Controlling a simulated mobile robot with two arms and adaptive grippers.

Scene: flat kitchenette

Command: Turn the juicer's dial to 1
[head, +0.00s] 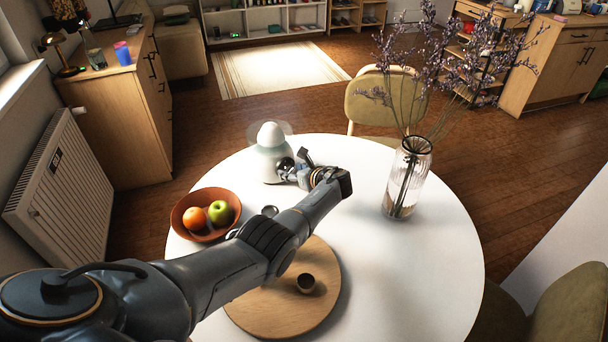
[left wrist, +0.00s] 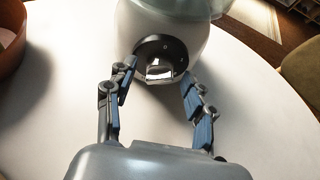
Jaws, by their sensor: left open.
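The juicer (head: 269,154) is a pale, rounded appliance with a white top, standing on the far part of the round white table. In the left wrist view the juicer's body (left wrist: 166,22) fills the top middle. Its dial (left wrist: 161,61) is a dark round face with a shiny metallic knob on the front. My left gripper (head: 290,170) is at the juicer's front. In the left wrist view its two fingers (left wrist: 158,78) are open, one on each side of the dial, with nothing clearly held. I cannot read the dial's marks. My right gripper is not in view.
A brown bowl (head: 180,222) with an orange and a green apple stands left of my arm. A glass vase (head: 407,180) with branches stands at right.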

